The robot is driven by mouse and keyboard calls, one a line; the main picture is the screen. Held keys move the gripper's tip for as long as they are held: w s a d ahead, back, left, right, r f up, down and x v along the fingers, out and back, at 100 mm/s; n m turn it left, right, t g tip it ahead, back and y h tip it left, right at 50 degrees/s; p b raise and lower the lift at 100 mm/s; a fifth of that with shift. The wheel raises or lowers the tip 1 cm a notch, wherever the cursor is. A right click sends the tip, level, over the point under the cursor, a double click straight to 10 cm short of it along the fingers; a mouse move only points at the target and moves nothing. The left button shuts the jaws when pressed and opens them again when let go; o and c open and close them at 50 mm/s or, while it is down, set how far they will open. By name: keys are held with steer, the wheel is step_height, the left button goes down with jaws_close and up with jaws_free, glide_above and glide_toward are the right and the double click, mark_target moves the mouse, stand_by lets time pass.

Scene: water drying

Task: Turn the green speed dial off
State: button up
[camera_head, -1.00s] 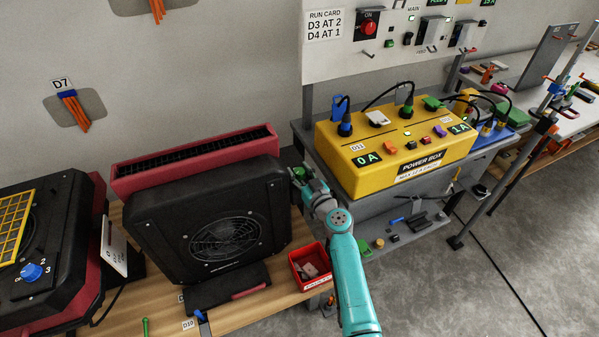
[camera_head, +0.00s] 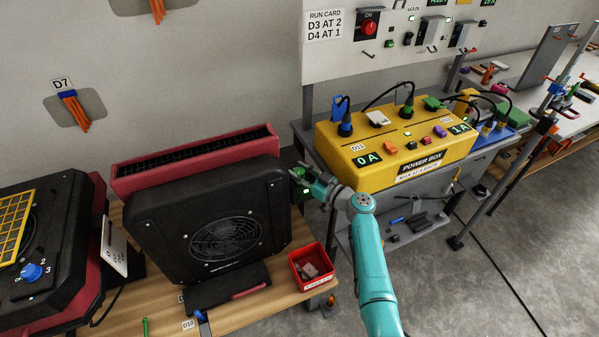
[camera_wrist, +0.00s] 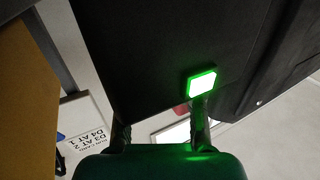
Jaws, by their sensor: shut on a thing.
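The green speed dial (camera_head: 298,172) shows only as a small green patch on the right side of the black-fronted dryer (camera_head: 140,215). My gripper (camera_head: 306,181) is at that side, its fingers around the dial; the fingers hide most of it, and its pointer setting cannot be read. A small green light (camera_head: 307,190) glows just below the fingertips. In the wrist view my gripper (camera_wrist: 161,128) reaches toward the dark dryer side (camera_wrist: 140,60), and a bright green lit square (camera_wrist: 202,83) is by the tip of the right finger.
A red bin (camera_head: 312,264) with small items stands on the wooden bench (camera_head: 255,303) below my gripper. The yellow power box (camera_head: 400,155) stands close on the right. Another dryer with a blue dial (camera_head: 32,271) is at the left. A run card (camera_head: 324,25) hangs behind.

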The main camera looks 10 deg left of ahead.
stand_by(0.3)
steer(key=o, duration=0.9)
steer(key=shift+s+d, duration=0.1)
steer(key=shift+d, duration=0.05)
steer(key=v, duration=1.1)
steer(key=shift+s+d, duration=0.1)
steer(key=shift+d, duration=0.3)
